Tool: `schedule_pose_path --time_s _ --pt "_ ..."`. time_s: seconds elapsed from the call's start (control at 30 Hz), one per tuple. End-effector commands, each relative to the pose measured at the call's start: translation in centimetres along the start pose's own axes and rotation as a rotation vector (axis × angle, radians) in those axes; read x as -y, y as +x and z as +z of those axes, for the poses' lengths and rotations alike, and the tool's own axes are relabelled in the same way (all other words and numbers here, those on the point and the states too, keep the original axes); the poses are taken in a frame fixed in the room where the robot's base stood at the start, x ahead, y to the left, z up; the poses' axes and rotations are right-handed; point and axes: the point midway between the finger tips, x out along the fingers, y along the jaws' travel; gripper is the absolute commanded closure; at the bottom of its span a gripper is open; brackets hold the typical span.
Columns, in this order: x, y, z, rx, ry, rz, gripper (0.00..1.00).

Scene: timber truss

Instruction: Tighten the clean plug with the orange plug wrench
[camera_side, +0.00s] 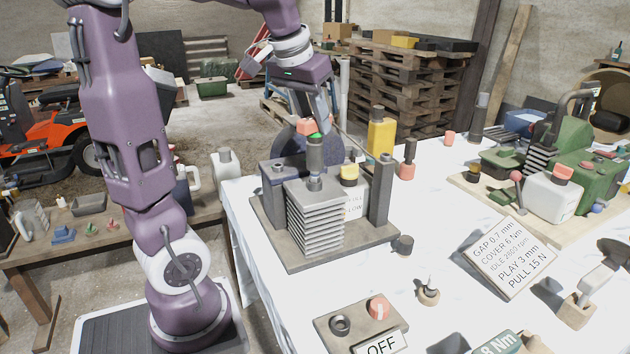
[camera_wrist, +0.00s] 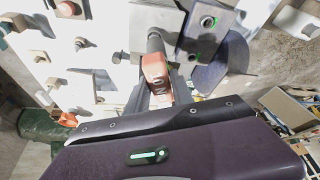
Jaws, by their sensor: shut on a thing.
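My gripper (camera_side: 318,112) is shut on the orange head of the plug wrench (camera_side: 307,126), above the finned engine block. The wrench stands about upright, and its dark grey shaft reaches down to a grey fitting on top of the finned cylinder (camera_side: 316,218). A small green mark shows just under the orange head. In the wrist view the orange wrench (camera_wrist: 155,72) sits between my fingers, with its dark shaft pointing at the block. The clean plug cannot be made out; the wrench and fitting hide whatever is under the socket.
The block stands on a grey baseplate (camera_side: 375,238) with dark posts beside the cylinder. A pale plug-like piece on a wooden holder (camera_side: 428,291), an OFF switch board (camera_side: 361,323) and a text board (camera_side: 508,256) are on the white-covered table. Bare cloth lies between them.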

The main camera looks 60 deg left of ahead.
Motion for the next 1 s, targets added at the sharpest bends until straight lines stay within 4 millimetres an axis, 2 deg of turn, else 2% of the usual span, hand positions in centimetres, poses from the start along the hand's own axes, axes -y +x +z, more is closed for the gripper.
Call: schedule_pose_path --time_s 0.23,0.53,0.83,0.93,1.0 --pt "0.0 -0.3 -0.2 -0.004 0.000 0.000 1.00" --pt "0.0 -3.4 -1.5 -0.002 -0.001 0.000 1.00" --pt "0.0 -3.7 -1.6 -0.001 -0.003 -0.001 1.00" --pt "-0.1 -3.7 -1.6 -0.002 -0.087 -0.037 1.00" --pt "-0.1 -3.7 -1.6 -0.003 -0.204 -0.086 1.00"
